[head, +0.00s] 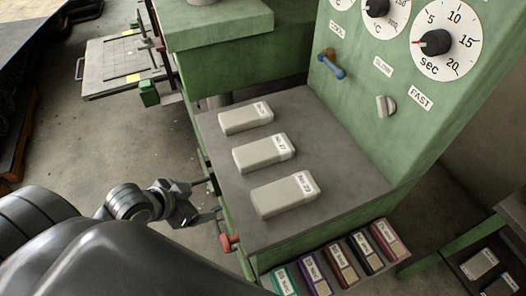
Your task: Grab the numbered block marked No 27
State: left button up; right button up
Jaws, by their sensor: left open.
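Three pale grey blocks with white labels lie in a row on the grey top of the green machine. The middle block (262,154) has a small label that appears to read No 27. The near block (284,196) has a label that looks like No 23. The far block (245,118) has a label too small to read surely. My left gripper (214,196) is open and empty, at the left edge of the machine top, left of the middle and near blocks and apart from them. My right gripper is not in view.
The green panel (400,110) with dials and knobs rises behind the blocks on the right. A red-ended handle (229,242) sticks out at the machine's left edge. Several coloured labelled cases (341,262) line its front. The grey top is bare around the blocks.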

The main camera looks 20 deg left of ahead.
pick_arm(q)
jog(key=w+r+m+t+h, duration=0.2)
jog(key=w+r+m+h, duration=0.35)
jog(key=r, duration=0.85)
jog(key=n+b, duration=0.2)
send_near(262, 149)
jog(key=shift+w+a+r+h, duration=0.15)
jog(key=shift+w+r+h, duration=0.25)
jog(key=shift+w, duration=0.3)
jog(key=shift+x, duration=2.45)
jog(key=shift+w+d+f, duration=0.4)
jog(key=shift+d+f, duration=0.25)
jog(key=shift+f, duration=0.15)
jog(key=shift+w+d+f, duration=0.4)
jog(key=shift+d+f, duration=0.25)
jog(key=shift+f, duration=0.1)
jog(key=shift+w+d+f, duration=0.3)
jog(key=shift+w, duration=0.1)
